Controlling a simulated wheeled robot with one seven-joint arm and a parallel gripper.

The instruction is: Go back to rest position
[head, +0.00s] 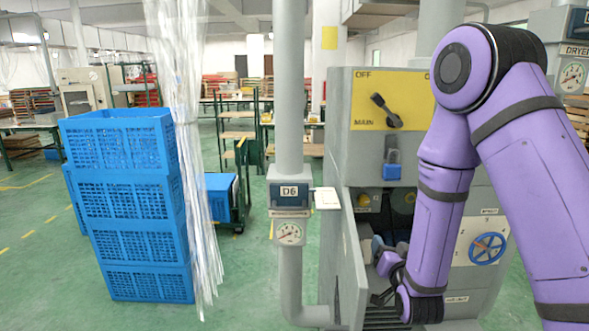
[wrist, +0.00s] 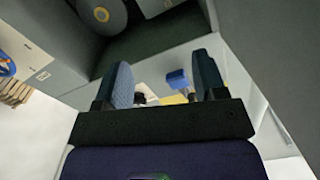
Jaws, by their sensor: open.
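My purple arm reaches down in front of the grey machine cabinet (head: 468,200) in the head view. My gripper (head: 380,247) is low at the cabinet, beside a grey door (head: 350,265) that stands swung open; the arm and door partly hide it. In the wrist view my gripper (wrist: 165,82) has its two blue-grey fingers apart. A small blue object (wrist: 177,79) shows in the gap, seemingly beyond the fingers; I cannot tell what it is. No held object shows.
A standing pipe with a D6 gauge (head: 289,233) is left of the open door.

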